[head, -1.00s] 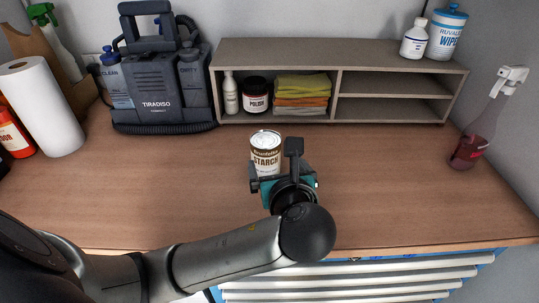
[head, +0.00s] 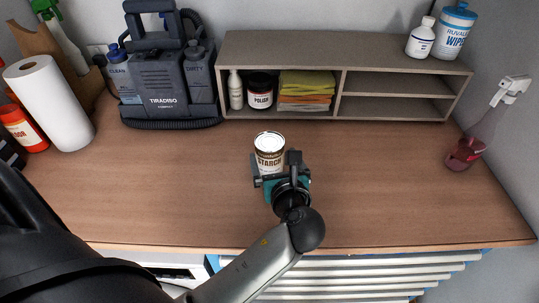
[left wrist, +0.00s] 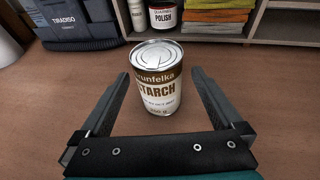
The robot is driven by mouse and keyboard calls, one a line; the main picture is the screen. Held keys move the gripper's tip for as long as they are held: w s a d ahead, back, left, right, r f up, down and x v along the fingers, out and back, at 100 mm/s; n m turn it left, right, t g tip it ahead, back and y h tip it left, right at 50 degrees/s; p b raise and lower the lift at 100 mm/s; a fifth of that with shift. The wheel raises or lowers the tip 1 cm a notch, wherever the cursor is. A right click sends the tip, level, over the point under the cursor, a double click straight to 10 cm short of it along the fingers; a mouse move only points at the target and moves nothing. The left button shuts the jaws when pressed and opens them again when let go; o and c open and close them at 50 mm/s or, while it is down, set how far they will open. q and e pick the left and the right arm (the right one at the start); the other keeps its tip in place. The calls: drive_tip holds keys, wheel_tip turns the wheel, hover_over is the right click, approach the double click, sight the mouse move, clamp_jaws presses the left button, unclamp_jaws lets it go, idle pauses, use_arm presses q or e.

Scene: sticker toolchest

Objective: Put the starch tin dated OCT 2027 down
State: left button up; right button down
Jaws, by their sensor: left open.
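The starch tin (head: 269,152) stands upright on the wooden worktop, with a white and brown label and a metal lid. My left gripper (head: 274,178) is just in front of the tin. In the left wrist view, the tin (left wrist: 158,80) stands on the wood beyond and between the tips of my left gripper's fingers (left wrist: 160,82). The fingers are spread wide, with clear gaps on both sides of the tin. My right gripper is not in view.
A grey shelf unit (head: 345,118) stands behind, holding a polish jar (head: 260,92) and folded cloths (head: 307,88). A dark TIRADISO machine (head: 165,90) and paper roll (head: 48,103) are at left. Worktop (head: 390,185) right of the tin is clear.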

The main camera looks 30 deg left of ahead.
sight(267, 142)
use_arm(q)
drive_tip(key=x, duration=0.7)
drive_tip(key=shift+w+a, duration=0.15)
drive_tip(key=shift+a, duration=0.15)
drive_tip(key=c, duration=1.5)
clamp_jaws()
drive_tip(key=shift+r, duration=0.15)
